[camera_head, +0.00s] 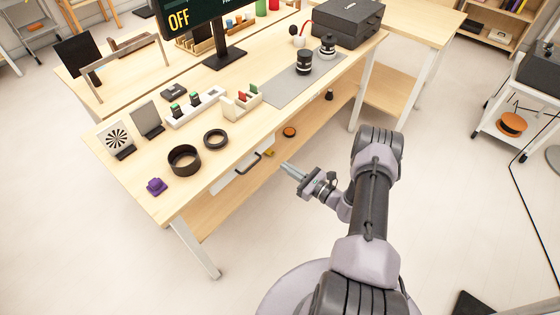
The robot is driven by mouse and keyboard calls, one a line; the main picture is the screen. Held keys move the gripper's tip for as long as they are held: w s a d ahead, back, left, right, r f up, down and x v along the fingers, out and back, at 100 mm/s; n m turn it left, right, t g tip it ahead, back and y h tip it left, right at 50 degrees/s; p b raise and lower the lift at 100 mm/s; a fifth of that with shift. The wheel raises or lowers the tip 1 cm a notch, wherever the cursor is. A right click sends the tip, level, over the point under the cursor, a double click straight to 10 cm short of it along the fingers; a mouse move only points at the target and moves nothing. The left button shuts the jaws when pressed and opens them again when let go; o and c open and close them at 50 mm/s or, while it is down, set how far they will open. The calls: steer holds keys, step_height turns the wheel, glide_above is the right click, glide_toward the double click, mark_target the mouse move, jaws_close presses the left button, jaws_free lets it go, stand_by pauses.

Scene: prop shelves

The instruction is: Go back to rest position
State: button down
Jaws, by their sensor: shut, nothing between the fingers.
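My gripper (287,168) is shut and empty. It is in front of the wooden workbench (135,175), near the white drawer front (232,180) with its dark handle (243,163). The fingers point left toward the bench, and I cannot tell how far they are from the drawer. My arm reaches up from the bottom of the picture and bends left to the gripper. No object is held.
The bench top holds two black rings (184,159), a purple piece (156,186), a white charger strip (197,108), a grey mat (284,88) with black cylinders, and a black case (347,20). A white cart (511,121) stands right. Floor right of my arm is mostly clear.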

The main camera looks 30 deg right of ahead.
steer(key=s+a+r+n+g+y, duration=0.25)
steer(key=a+r+n+g, duration=0.5)
steer(key=r, duration=0.55)
steer(key=s+a+r+n+g+y, duration=0.2)
steer(key=a+r+n+g+y, duration=0.25)
steer(key=a+r+n, duration=0.55)
steer(key=s+a+r+n+h, duration=0.3)
steer(key=s+r+n+h, duration=0.2)
steer(key=s+r, duration=0.3)
steer(key=s+a+r+n+h, duration=0.3)
steer(key=s+r+n+h, duration=0.2)
steer(key=s, duration=0.7)
steer(key=shift+s+r+t+h, duration=0.4)
steer(key=shift+r+h, duration=0.2)
steer(key=shift+r, duration=0.8)
